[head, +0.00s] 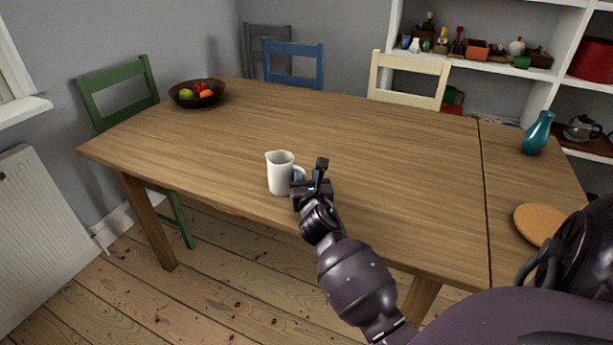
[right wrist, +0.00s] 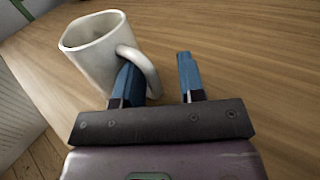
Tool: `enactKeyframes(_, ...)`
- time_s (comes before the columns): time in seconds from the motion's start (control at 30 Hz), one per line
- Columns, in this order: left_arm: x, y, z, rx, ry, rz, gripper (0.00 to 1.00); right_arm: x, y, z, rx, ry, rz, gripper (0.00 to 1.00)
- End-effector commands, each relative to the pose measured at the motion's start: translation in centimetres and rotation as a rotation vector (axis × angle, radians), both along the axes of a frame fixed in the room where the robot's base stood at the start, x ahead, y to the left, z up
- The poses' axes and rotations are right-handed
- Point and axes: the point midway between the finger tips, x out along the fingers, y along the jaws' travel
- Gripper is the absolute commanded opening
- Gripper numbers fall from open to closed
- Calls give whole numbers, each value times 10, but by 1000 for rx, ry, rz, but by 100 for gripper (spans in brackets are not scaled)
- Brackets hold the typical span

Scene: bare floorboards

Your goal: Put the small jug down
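The small jug (head: 279,174) is white with a handle and appears to stand upright on the wooden table (head: 390,150), close to its front edge. In the right wrist view the jug (right wrist: 92,52) fills the upper left, with its mouth visible and its handle toward my gripper. My right gripper (head: 316,176) is just right of the jug. In the right wrist view its blue fingers (right wrist: 160,84) are apart, one at the handle's loop and the other clear to the right. The handle lies between them without being clamped. My left gripper is not in view.
A fruit bowl (head: 197,94) stands at the far left of the table. A teal vase (head: 537,134) and a round cork-coloured mat (head: 538,224) are at the right. Green (head: 117,92), blue (head: 293,60) and cream (head: 409,75) chairs surround the table. The table's middle is clear.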

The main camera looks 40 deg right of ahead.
Motion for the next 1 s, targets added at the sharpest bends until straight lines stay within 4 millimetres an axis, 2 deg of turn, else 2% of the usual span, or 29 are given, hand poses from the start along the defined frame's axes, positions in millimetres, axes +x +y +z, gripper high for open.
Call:
enactKeyframes(0.3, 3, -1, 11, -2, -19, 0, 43, -50, 33, 3, 2, -2, 0, 36)
enactKeyframes(0.5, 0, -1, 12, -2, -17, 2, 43, -76, 50, 2, 0, -1, -1, 36)
enactKeyframes(0.7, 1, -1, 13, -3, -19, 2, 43, -90, 59, 2, 0, -1, 0, 36)
enactKeyframes(1.0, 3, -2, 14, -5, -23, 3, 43, -92, 61, 2, 0, -1, 0, 36)
